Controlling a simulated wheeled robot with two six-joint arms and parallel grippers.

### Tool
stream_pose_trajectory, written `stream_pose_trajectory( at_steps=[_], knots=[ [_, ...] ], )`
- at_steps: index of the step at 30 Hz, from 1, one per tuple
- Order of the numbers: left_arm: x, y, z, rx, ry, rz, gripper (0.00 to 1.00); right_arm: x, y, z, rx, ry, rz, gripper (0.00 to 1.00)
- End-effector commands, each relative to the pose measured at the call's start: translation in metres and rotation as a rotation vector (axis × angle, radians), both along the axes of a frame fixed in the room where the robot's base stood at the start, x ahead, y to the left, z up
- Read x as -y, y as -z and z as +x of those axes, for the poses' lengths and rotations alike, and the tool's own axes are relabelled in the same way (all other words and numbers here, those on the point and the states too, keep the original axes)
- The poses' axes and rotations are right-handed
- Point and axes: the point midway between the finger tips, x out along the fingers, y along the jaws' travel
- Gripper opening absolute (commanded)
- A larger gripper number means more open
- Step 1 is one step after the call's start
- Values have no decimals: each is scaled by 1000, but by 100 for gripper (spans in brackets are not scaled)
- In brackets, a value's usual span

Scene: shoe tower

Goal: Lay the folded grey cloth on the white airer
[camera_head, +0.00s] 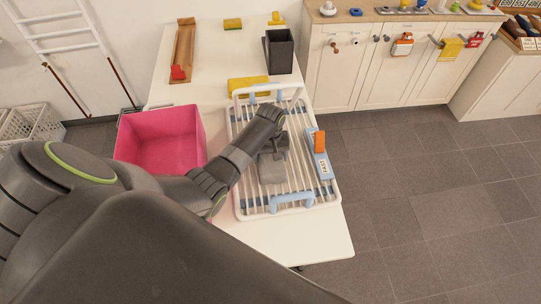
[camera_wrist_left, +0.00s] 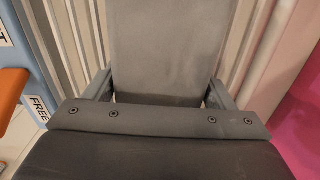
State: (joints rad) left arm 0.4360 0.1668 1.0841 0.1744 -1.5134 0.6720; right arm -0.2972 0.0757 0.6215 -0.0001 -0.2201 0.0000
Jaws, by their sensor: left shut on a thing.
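The folded grey cloth (camera_head: 272,172) is over the slats of the white airer (camera_head: 238,196) in the head view. My left gripper (camera_head: 273,152) reaches over the airer from the left and is shut on the cloth. In the left wrist view the cloth (camera_wrist_left: 172,45) extends out between the two fingers of the gripper (camera_wrist_left: 160,92), with the pale slats of the airer (camera_wrist_left: 83,35) behind it. I cannot tell whether the cloth touches the slats. My right gripper is not in view.
A pink bin (camera_head: 160,140) stands left of the airer. A light blue and orange labelled item (camera_head: 320,158) lies at the airer's right side. A yellow cloth (camera_head: 247,85) and a dark open box (camera_head: 279,52) are behind it. The white table (camera_head: 325,235) is bare at the front right.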

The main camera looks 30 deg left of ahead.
Motion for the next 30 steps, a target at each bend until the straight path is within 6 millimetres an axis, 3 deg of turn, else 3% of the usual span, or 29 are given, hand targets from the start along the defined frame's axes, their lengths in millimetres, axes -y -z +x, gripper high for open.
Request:
stream_pose_trajectory(
  at_steps=[6,7,12,23,30],
  knots=[
    [0,3,0,0,0,0,51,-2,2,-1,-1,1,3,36],
    [0,3,0,0,0,0,80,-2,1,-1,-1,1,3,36],
    [0,2,0,0,0,0,99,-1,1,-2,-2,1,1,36],
    [0,-4,1,3,0,0,99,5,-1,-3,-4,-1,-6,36],
    [0,-36,1,6,1,1,99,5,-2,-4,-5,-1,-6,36]
  ],
)
